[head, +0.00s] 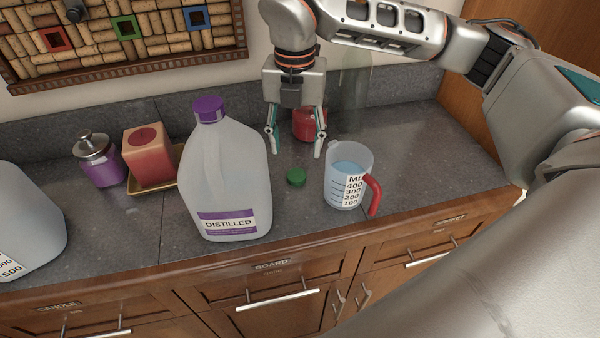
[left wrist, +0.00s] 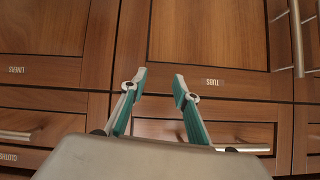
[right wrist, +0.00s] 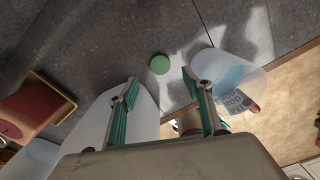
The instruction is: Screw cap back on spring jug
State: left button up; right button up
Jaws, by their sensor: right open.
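A green cap (head: 296,177) lies on the grey counter; it also shows in the right wrist view (right wrist: 160,64), just beyond the fingertips. My right gripper (head: 295,151) is open and empty, above and behind the cap, pointing down. A large translucent jug (head: 225,170) labelled DISTILLED stands upright left of the cap with a purple cap (head: 208,109) on it. No jug labelled spring can be made out; a second large container (head: 30,220) is cut off at the left edge. My left gripper (left wrist: 160,78) is open and empty in front of cabinet doors.
A measuring cup (head: 349,170) with blue liquid and a red handle stands right of the cap. A red object (head: 305,124) is behind my right gripper. A red candle (head: 149,154) and a purple jar (head: 98,160) stand at the left. The counter's right part is mostly clear.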

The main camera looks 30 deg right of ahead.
aim_at(296, 174)
jog(key=shift+a, duration=0.1)
jog(key=shift+f, duration=1.25)
jog(key=shift+s+f+p, duration=0.1)
jog(key=shift+f+p, duration=0.35)
jog(key=shift+f, duration=2.2)
jog(key=c, duration=0.7)
